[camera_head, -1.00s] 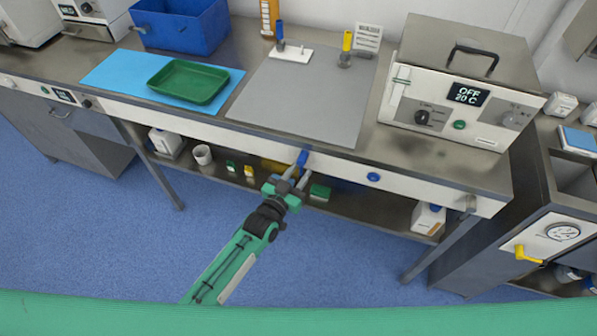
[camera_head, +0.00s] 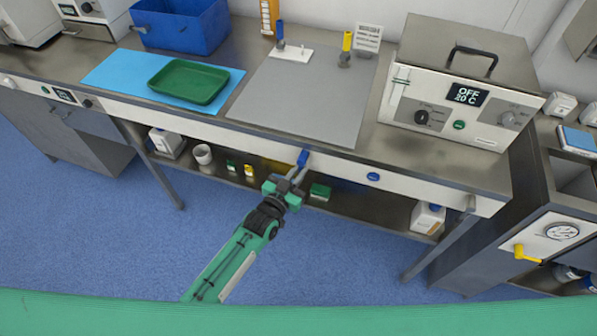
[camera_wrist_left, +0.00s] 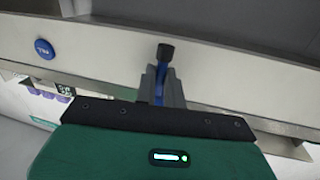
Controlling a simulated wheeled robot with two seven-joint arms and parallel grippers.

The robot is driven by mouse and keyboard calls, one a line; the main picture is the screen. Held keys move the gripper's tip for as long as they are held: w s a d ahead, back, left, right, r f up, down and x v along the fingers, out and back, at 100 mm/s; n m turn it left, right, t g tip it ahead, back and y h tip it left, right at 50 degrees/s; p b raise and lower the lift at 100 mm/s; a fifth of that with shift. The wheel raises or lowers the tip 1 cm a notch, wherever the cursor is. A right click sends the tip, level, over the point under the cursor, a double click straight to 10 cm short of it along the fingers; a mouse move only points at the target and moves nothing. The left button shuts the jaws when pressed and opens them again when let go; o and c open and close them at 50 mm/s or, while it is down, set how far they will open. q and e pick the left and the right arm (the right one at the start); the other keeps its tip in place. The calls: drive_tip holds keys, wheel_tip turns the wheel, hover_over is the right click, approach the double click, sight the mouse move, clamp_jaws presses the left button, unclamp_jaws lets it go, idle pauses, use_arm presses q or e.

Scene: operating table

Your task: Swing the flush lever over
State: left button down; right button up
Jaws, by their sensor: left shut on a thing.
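The flush lever (camera_head: 303,158) is a blue handle on the white front panel of the bench, right of the panel's middle. My left gripper (camera_head: 297,174) reaches up to it from below, its fingers closed around the handle. In the left wrist view the blue lever (camera_wrist_left: 159,84) stands between the two grey fingers (camera_wrist_left: 161,88), with a dark round end (camera_wrist_left: 166,51) beyond the tips. The lever's lower part is hidden by the gripper. My right gripper does not show.
A round blue button (camera_head: 373,176) sits on the panel right of the lever. Below is a shelf with small boxes and a white bottle (camera_head: 428,218). Above are a grey mat (camera_head: 300,105), a green tray (camera_head: 189,81) and a boxy device (camera_head: 460,85). The floor in front is clear.

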use_arm(q)
drive_tip(key=a+m+p, duration=0.1)
drive_tip(key=m, duration=0.2)
drive_tip(key=a+r+m+y+p, duration=0.1)
drive_tip(key=m+p, duration=0.1)
drive_tip(key=m, duration=0.2)
drive_tip(key=w+a+r+m+y+p, duration=0.1)
drive_tip(key=m, duration=0.2)
drive_tip(key=shift+r+m+g+p, duration=0.15)
drive_tip(key=shift+m+g+p, duration=0.15)
drive_tip(key=shift+g+p, duration=0.1)
drive_tip(key=shift+a+r+m+y, duration=0.1)
drive_tip(key=shift+r+m+y, duration=0.2)
drive_tip(key=shift+m, duration=0.45)
drive_tip(key=shift+r+m+y, duration=0.2)
drive_tip(key=shift+m+y, duration=0.1)
drive_tip(key=shift+m, duration=0.45)
drive_tip(key=c, duration=1.5)
unclamp_jaws()
drive_tip(key=b+v, duration=0.2)
drive_tip(key=v, duration=1.2)
